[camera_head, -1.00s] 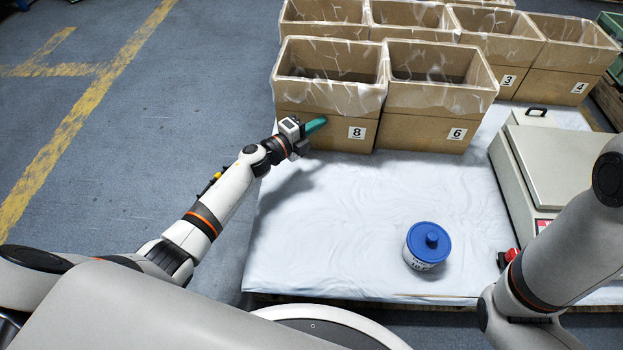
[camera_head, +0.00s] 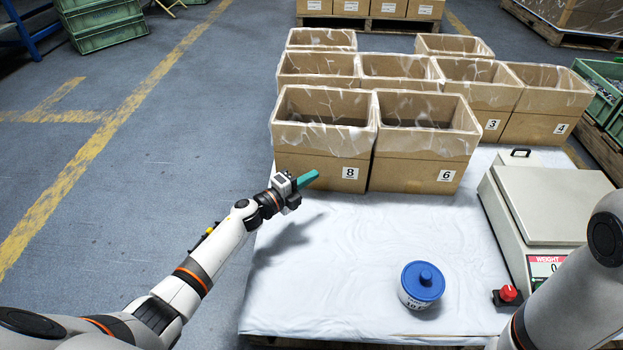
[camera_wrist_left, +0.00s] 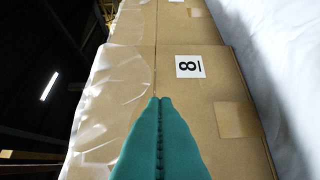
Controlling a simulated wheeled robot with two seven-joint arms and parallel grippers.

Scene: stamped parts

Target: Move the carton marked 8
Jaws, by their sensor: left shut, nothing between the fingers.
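The carton marked 8 (camera_head: 320,166) is an open brown box with a clear plastic liner over its rim. It stands upright on the white-covered table, front left in its group. Its label and front face also show in the left wrist view (camera_wrist_left: 215,110). My left gripper (camera_head: 307,180) has teal fingers, shut and empty, in front of the carton's front face. In the left wrist view the closed fingertips (camera_wrist_left: 160,100) point at that face, near its seam; I cannot tell whether they touch it. My right gripper is out of view; only part of that arm shows.
The carton marked 6 (camera_head: 418,174) stands close against the right side of carton 8. More lined cartons, including 3 (camera_head: 478,119) and 4 (camera_head: 540,129), stand behind. A scale (camera_head: 552,200) sits at right. A blue-lidded tub (camera_head: 421,286) stands in front. The table's middle (camera_head: 350,245) is clear.

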